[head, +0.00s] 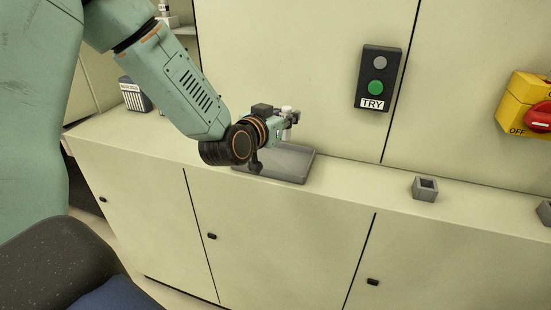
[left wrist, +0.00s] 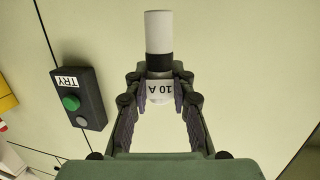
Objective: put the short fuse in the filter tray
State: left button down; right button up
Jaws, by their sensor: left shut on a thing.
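My left gripper (head: 289,119) is shut on a fuse (head: 287,134), a white cylinder with a dark band. In the left wrist view the fuse (left wrist: 159,33) stands between the fingertips (left wrist: 160,88), and its lower part reads "10 A". A shallow grey tray (head: 299,176), which looks like the filter tray, lies on the counter. The gripper holds the fuse above the far side of this tray. My forearm and wrist hide the tray's left part. My right gripper is not in view.
A black box with a green button and a "TRY" label (head: 378,78) is on the wall panel, right of the tray. A yellow box with a red switch (head: 527,105) is farther right. A small grey square holder (head: 425,188) stands on the counter (head: 360,180), which is clear between it and the tray.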

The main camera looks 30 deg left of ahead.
pick_arm(q)
jog(key=a+r+n+y, duration=0.2)
jog(key=a+y, duration=0.1)
jog(key=a, duration=0.1)
jog(key=f, duration=0.3)
jog(key=f+b, duration=0.1)
jog(key=f, duration=0.6)
jog(key=shift+d+b, duration=0.35)
jog(key=shift+b, duration=0.05)
jog(key=shift+w+a+f, duration=0.1)
jog(key=shift+w+a, duration=0.05)
jog(key=shift+a, duration=0.05)
jog(key=shift+d+f, duration=0.1)
jog(key=c, duration=1.5)
grip_release()
jog(key=o, duration=0.4)
jog(key=shift+c, duration=0.2)
